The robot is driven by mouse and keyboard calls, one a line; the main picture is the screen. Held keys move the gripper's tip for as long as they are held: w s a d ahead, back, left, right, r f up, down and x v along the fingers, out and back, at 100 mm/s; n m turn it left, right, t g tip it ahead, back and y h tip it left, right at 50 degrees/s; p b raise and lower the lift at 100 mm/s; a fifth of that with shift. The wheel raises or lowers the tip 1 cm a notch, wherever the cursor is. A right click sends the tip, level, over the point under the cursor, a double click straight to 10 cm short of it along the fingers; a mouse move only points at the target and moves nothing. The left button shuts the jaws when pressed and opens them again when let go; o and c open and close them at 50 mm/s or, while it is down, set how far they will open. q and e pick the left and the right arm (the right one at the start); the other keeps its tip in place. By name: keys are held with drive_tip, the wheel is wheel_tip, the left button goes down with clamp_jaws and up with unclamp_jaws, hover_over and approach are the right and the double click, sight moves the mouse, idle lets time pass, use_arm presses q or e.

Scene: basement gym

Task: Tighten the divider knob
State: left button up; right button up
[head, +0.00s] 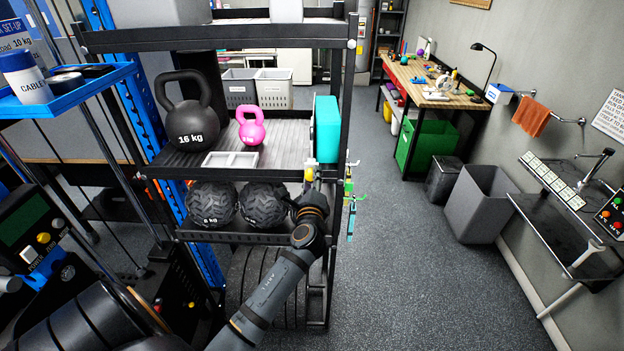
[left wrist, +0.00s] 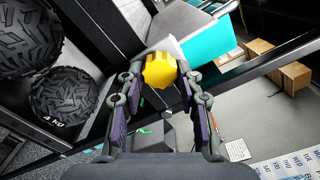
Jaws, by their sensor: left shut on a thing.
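A yellow lobed knob (left wrist: 160,70) sits between the fingertips of my left gripper (left wrist: 158,78) in the left wrist view. The gripper is shut on it, with a pad on each side. In the head view my left gripper (head: 309,180) is at the right end of the middle rack shelf, just below a teal block (head: 326,130). The teal block also shows beyond the knob in the left wrist view (left wrist: 210,52). My right gripper is not in view.
The rack's middle shelf (head: 285,132) holds a black kettlebell (head: 191,112), a pink kettlebell (head: 251,127) and a white tray (head: 230,159). Black textured balls (head: 265,200) lie below. Coloured clips (head: 349,190) hang from the rack's right post.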

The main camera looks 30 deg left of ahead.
use_arm(q)
drive_tip(key=o, duration=1.2)
drive_tip(key=shift+c, duration=0.2)
drive_tip(key=shift+s+d+f, duration=0.1)
drive_tip(key=shift+s+d, duration=0.1)
drive_tip(key=shift+s, duration=0.05)
drive_tip(key=v, duration=0.7)
drive_tip(key=shift+w+a, duration=0.1)
